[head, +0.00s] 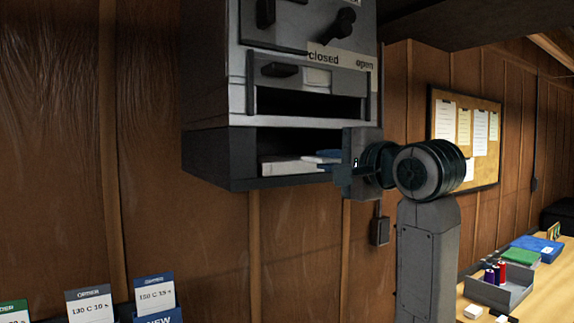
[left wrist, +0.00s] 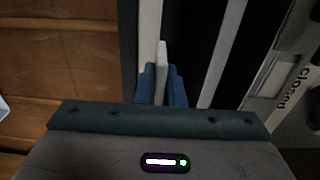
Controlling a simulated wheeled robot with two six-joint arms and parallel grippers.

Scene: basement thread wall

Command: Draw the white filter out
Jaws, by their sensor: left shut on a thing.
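The white filter (head: 284,168) lies flat in the lower open slot of the grey cabinet (head: 215,70) on the wall. My left gripper (head: 320,159) reaches in from the right at the slot's front, with its blue fingertips against the filter's front. In the left wrist view the gripper (left wrist: 161,88) is shut on a narrow white piece between its blue fingers, at the white filter (left wrist: 149,30). The filter's rear is hidden inside the slot. My right gripper is not in view.
Above the slot are another dark opening, a front panel (head: 312,77) with "closed" and "open" labels, and a black knob (head: 335,25). A table (head: 545,290) with a grey tray (head: 500,290) of spools stands at the lower right. Labelled cards (head: 155,292) show at the lower left.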

